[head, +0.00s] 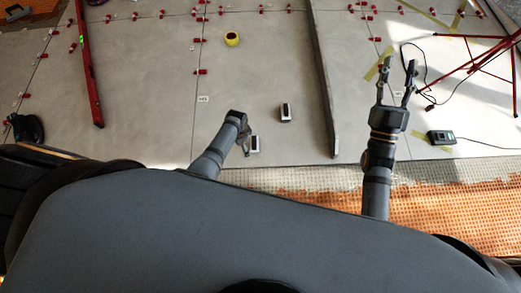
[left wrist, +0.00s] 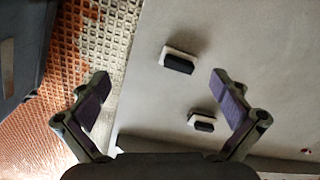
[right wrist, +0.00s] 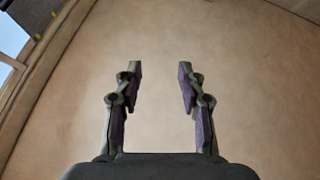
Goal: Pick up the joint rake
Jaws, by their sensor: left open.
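Two small black blocks with white bases lie on the grey tiles in the head view: one (head: 254,145) near the tile edge and one (head: 285,112) farther out. The left wrist view shows the near block (left wrist: 178,62) and the farther block (left wrist: 201,123). I cannot tell whether either is the joint rake. My left gripper (head: 246,144) is open and empty, just left of the near block in the head view; its fingers (left wrist: 160,90) are wide apart. My right gripper (head: 396,78) is open and empty at right; its fingers (right wrist: 160,75) stand apart.
A long grey raised edge (head: 322,80) runs between the grippers. A red level (head: 86,60) lies at left, a yellow tape roll (head: 231,39) farther back. A black device (head: 441,137), cable and red stand (head: 490,60) are at right. Several red clips line the joints. An orange mesh (head: 440,205) lies nearest.

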